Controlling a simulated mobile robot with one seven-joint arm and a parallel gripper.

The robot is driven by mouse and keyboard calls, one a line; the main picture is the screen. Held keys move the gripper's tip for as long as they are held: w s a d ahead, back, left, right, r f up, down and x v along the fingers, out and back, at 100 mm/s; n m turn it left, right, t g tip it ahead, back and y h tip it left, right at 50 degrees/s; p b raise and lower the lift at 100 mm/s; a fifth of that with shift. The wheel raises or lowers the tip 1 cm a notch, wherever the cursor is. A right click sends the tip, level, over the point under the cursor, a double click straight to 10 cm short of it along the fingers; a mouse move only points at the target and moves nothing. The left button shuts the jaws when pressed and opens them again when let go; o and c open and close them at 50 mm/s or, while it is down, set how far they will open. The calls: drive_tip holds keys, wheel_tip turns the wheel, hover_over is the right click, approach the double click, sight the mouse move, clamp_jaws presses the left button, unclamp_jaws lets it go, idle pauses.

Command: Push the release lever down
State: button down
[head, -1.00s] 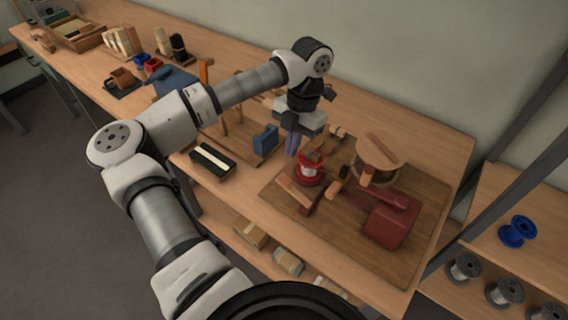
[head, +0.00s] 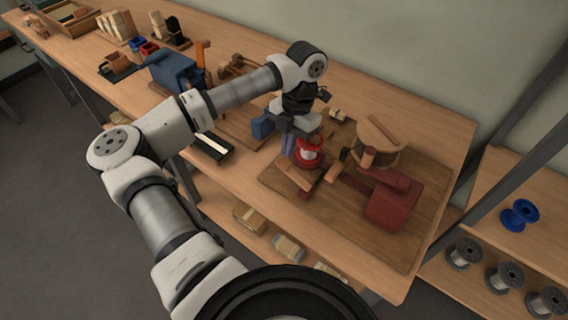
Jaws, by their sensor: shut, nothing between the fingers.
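A red machine body (head: 388,206) with a reddish bar stands on a dark wooden board (head: 350,232) on the bench. At its left end is a red spool-like part (head: 309,158) with a pale centre, and a brown flat piece (head: 295,178) lies just in front of it. I cannot tell for certain which part is the release lever. My gripper (head: 288,147) points down at the left side of the red spool-like part, very close to it. Its fingers are shut and hold nothing. Whether they touch the part cannot be told, and my wrist hides what is behind.
A round wooden drum (head: 382,160) stands behind the red bar. A small blue block (head: 262,127) and a black tray (head: 211,147) are left of my gripper. A blue vice-like tool (head: 174,73) is further left. The board's front right is clear.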

sight(287, 160)
drive_tip(key=shift+x, duration=0.9)
drive_tip(key=shift+f+b, duration=0.1)
drive_tip(key=shift+b, duration=0.2)
wheel_tip(287, 160, down, 3)
drive_tip(key=b, duration=0.3)
drive_tip(key=shift+f, duration=0.1)
drive_tip(key=shift+r, duration=0.25)
drive_tip(key=shift+w+d+r, duration=0.25)
drive_tip(key=shift+w+d, duration=0.25)
drive_tip(key=shift+w, duration=0.1)
drive_tip(key=shift+w+d+r, duration=0.25)
drive_tip(key=shift+w+d, duration=0.25)
drive_tip(key=shift+w, duration=0.1)
drive_tip(key=b+v, duration=0.3)
drive_tip(key=v, duration=1.1)
drive_tip(key=shift+a, duration=0.1)
